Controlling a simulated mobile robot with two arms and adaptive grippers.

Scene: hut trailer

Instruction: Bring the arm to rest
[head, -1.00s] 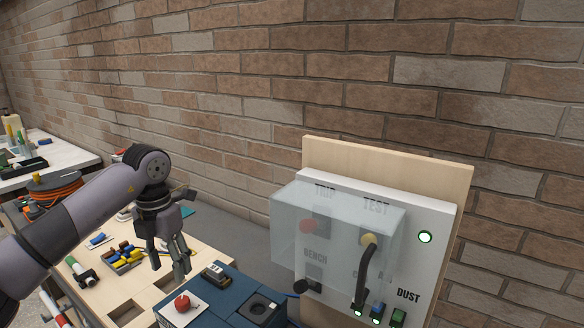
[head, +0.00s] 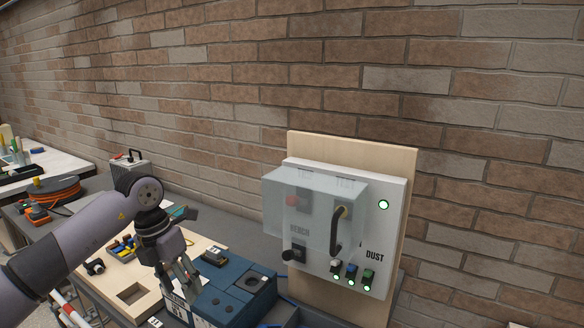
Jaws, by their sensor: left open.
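My left arm comes in from the left, and its gripper (head: 186,284) points down, open, over the left part of the blue box (head: 228,298) on the bench. I see nothing between its fingers. The gripper covers part of the box's top. My right gripper is not in view. A white switch panel (head: 393,225) on a wooden board (head: 405,160) stands to the right, apart from the gripper. A clear cover (head: 315,215) with a black handle sits over the panel's upper switches.
A wooden tray (head: 140,308) with recesses lies left of the blue box. An orange cable reel (head: 55,193) and a grey box (head: 125,172) with a handle stand farther back. The brick wall (head: 330,80) closes off the back. Open space lies above the bench.

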